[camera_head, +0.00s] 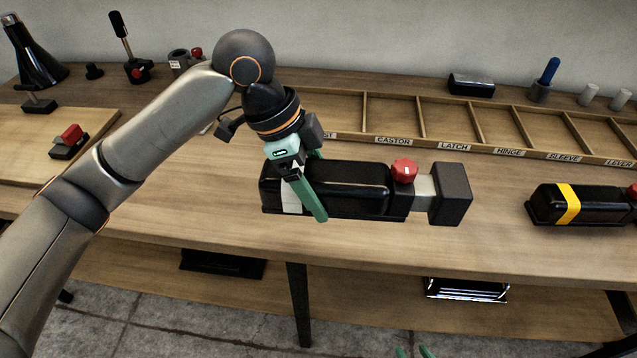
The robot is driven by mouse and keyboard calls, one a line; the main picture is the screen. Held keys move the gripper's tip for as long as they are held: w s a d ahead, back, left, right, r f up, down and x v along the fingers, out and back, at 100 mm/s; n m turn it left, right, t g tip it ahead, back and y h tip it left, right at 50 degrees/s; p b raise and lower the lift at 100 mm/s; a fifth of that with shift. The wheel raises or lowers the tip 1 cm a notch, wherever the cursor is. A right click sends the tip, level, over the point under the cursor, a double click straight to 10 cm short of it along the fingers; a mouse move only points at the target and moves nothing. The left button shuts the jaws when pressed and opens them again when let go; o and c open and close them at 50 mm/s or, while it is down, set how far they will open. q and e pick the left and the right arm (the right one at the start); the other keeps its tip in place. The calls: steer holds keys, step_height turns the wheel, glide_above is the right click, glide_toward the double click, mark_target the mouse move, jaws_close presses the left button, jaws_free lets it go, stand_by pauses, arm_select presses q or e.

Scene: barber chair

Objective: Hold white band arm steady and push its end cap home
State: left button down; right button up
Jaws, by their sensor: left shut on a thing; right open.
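The white band arm (350,186) is a long black padded piece near the front of the bench, with a white band near its left end. A red knob (404,171) sits on top toward its right end. The dark block-shaped end cap (451,194) is at the right, with a pale grey stem (424,192) showing between it and the body. My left gripper (315,185) is shut around the body by the white band, partly hiding it. Only the green fingertips of my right gripper (414,352) show at the bottom edge, open, below and apart from the cap.
A yellow-banded black arm (583,205) lies at the right. A wooden divided tray (440,146) with labels such as CASTOR, LATCH and HINGE runs along the back. A wooden board (30,150) with a red-topped part is at the left. Bare bench separates the end cap and yellow-banded arm.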

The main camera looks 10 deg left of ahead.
arm_select(q)
steer(key=shift+w+a+f, duration=0.15)
steer(key=shift+w+f, duration=1.1)
steer(key=shift+w, duration=0.3)
steer(key=shift+w+a+f, duration=0.15)
steer(key=shift+w+f, duration=1.15)
steer(key=shift+w, duration=0.2)
steer(key=shift+w+a+f, duration=0.15)
steer(key=shift+w+f, duration=1.1)
steer(key=shift+w, duration=0.3)
steer(key=shift+w+a+f+b, duration=0.15)
steer(key=shift+w+f+b, duration=0.25)
steer(key=shift+w+f, duration=0.55)
steer(key=shift+w+a+f+b, duration=0.1)
steer(key=shift+w+f+b, duration=0.3)
steer(key=shift+w+f, duration=0.45)
arm_select(e)
steer(key=shift+f, duration=0.8)
arm_select(q)
steer(key=shift+w+f, duration=0.15)
steer(key=shift+f, duration=0.25)
steer(key=shift+f, duration=0.15)
